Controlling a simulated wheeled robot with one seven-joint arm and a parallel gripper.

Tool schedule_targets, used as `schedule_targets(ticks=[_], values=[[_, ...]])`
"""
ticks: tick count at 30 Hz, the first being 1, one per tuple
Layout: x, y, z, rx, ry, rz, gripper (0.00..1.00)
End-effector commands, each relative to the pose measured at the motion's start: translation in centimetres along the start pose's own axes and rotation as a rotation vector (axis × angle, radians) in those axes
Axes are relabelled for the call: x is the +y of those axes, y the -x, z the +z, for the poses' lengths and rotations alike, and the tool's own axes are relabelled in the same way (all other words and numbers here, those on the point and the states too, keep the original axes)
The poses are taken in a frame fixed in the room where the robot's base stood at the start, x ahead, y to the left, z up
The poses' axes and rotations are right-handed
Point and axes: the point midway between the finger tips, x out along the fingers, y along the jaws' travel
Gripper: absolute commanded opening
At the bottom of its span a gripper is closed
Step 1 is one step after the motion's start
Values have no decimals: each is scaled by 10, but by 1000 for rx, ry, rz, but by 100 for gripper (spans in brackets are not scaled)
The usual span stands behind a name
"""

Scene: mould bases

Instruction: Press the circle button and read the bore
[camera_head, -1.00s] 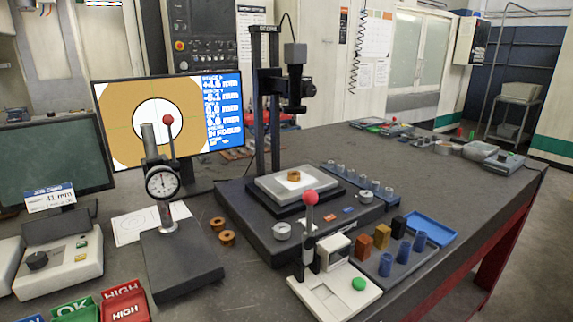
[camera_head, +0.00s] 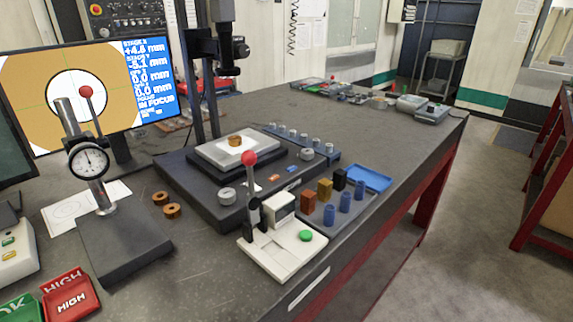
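A bronze ring (camera_head: 235,140) lies on the pale stage (camera_head: 213,151) of the dark measuring scope. The scope column (camera_head: 201,75) and its lens head (camera_head: 226,62) stand over the stage. The screen (camera_head: 20,110) shows the ring enlarged, with a white round bore and green cross lines. Its blue panel (camera_head: 150,85) has stage readings, two lines that look like 0.0 mm, and IN FOCUS. On the scope's front edge are a small orange button (camera_head: 274,178) and a blue button (camera_head: 292,169); their marks are too small to read. My gripper is not in view.
A white lever press (camera_head: 285,255) with a red knob and green button stands before the scope. A dial gauge stand (camera_head: 125,250) is at left, beside two loose bronze rings (camera_head: 166,204). A tray of coloured blocks (camera_head: 340,215) is at right.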

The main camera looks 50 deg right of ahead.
Motion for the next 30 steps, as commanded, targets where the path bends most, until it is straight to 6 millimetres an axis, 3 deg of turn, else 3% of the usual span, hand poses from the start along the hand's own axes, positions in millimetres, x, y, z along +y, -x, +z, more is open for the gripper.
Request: schedule_targets(ticks=[14, 15, 24, 30], values=[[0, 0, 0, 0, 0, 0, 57], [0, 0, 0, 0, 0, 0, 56], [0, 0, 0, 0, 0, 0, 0], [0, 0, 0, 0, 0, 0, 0]])
